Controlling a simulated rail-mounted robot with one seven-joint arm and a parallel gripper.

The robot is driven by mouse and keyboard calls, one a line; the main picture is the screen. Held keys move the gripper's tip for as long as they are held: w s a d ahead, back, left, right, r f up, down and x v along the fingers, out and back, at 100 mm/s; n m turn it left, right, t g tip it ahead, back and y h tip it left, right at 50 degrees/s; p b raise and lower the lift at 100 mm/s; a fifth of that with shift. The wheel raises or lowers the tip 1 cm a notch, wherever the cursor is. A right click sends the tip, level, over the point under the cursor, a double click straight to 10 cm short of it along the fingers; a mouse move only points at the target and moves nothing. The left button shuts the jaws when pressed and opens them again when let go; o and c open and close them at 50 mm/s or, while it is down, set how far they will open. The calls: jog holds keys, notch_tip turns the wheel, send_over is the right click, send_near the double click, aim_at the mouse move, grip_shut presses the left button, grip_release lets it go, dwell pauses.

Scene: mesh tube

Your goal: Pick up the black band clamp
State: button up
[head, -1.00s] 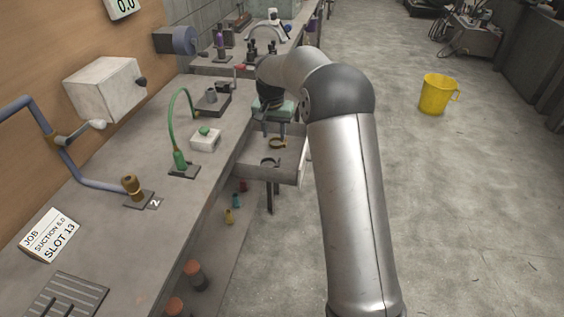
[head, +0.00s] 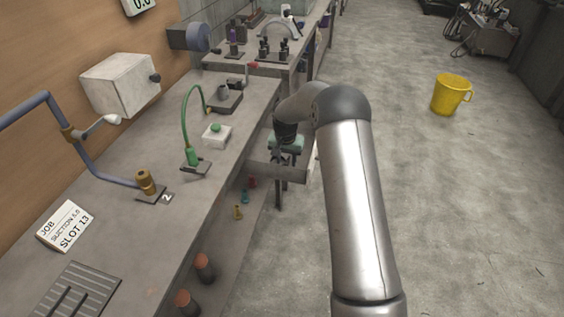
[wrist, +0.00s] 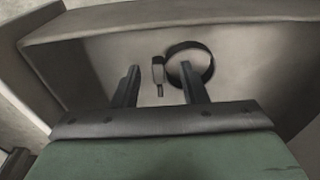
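The black band clamp (wrist: 210,66) is a dark ring with a small screw housing at its left side. It lies on the floor of the open drawer in the wrist view. My gripper (wrist: 160,75) is open, with its two fingers apart and nothing held. The screw housing shows between the fingertips, and the right finger overlaps the lower left part of the ring. I cannot tell how high the fingertips are above the drawer floor. In the head view my wrist and gripper are over the drawer (head: 272,171) and hide the clamp.
The drawer wall (wrist: 170,22) rises close beyond the clamp. The workbench (head: 140,235) runs along the left, with a green hose stand (head: 193,158) and a white button box (head: 217,135) near its edge. A yellow bucket (head: 451,94) stands on the open floor at right.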

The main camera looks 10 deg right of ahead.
grip_shut()
dwell(0.3)
